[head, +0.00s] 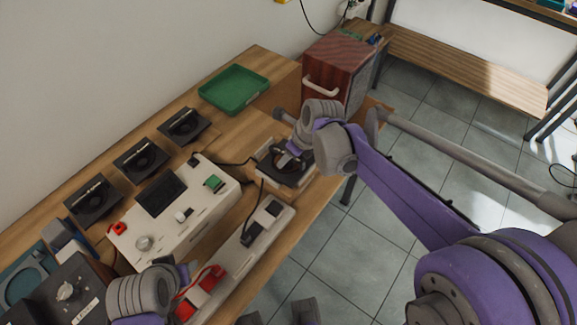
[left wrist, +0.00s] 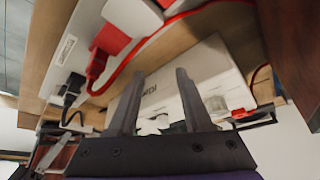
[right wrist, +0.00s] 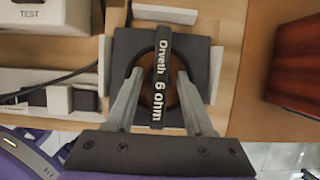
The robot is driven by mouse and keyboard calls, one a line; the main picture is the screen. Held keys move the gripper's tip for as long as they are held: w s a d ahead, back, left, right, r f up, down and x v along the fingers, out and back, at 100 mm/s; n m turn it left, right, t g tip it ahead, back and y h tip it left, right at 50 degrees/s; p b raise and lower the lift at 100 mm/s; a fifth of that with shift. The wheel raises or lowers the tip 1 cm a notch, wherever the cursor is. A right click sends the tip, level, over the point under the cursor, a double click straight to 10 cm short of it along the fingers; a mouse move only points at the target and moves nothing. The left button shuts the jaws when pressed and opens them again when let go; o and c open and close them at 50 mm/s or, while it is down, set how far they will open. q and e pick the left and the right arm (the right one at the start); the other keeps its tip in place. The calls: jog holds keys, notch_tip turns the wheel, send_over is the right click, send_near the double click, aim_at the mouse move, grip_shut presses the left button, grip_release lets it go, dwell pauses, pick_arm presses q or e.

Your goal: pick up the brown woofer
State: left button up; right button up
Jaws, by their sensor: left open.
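The brown woofer (right wrist: 146,70) shows in the right wrist view as a brown disc in a dark square fixture (right wrist: 127,48). A dark bar lettered "Orveth 6 ohm" (right wrist: 160,75) crosses above its middle and hides part of it. My right gripper (right wrist: 160,75) is open, with one finger on each side of the bar, over the woofer; I cannot tell whether the fingers touch it. My left gripper (left wrist: 159,73) is open and empty near the white panel box (left wrist: 215,75) and red plugs.
A green tray (head: 233,90) stands at the back of the wooden bench. Several black units (head: 141,158) line the wall side. A power strip (head: 262,222) lies along the front edge. A reddish wooden cabinet (head: 340,65) stands beyond the fixture.

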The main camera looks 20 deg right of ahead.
grip_shut()
dwell(1.2)
